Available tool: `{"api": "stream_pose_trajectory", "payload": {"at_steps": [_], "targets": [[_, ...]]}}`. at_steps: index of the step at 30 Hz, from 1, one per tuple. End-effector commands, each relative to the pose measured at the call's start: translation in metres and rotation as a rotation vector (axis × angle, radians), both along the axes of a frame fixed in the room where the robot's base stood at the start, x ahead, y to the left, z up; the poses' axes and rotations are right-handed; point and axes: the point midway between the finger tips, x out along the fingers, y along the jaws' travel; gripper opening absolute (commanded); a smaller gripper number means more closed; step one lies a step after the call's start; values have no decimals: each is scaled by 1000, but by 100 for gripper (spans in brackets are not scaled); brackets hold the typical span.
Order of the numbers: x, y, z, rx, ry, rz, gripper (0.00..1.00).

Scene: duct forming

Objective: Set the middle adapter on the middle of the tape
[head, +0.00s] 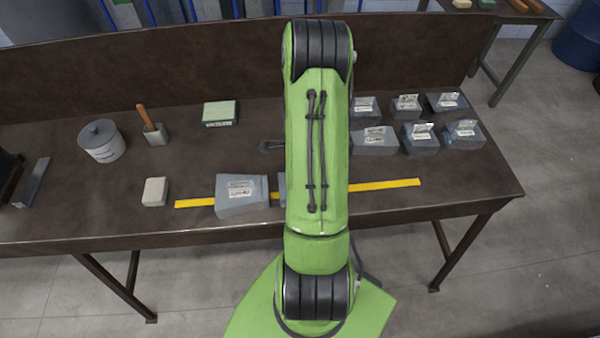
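A yellow tape strip (385,185) runs left to right along the front of the brown bench. My green arm covers its middle. A grey labelled metal adapter (242,205) sits on the tape left of my arm. The edge of another grey piece (282,188) shows on the tape, mostly hidden behind my arm. Several more grey labelled adapters stand in two rows at the right, among them a wide one (374,146) and a smaller one (420,144). I cannot tell which is the middle adapter. My gripper is hidden behind my arm.
A lidded grey pot (102,142), a wooden-handled brush (153,132), a green-topped block (220,113), a pale block (155,191) and a metal bar (32,182) lie at the left. A small dark object (271,146) shows beside my arm. The bench's right front is clear.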

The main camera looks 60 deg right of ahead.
Motion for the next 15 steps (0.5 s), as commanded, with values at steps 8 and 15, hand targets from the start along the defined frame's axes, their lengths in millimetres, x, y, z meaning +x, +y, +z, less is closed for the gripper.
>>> {"api": "stream_pose_trajectory", "payload": {"at_steps": [8,15], "targets": [[0,0,0,-1,-1,0,0],[0,0,0,-1,-1,0,21]]}}
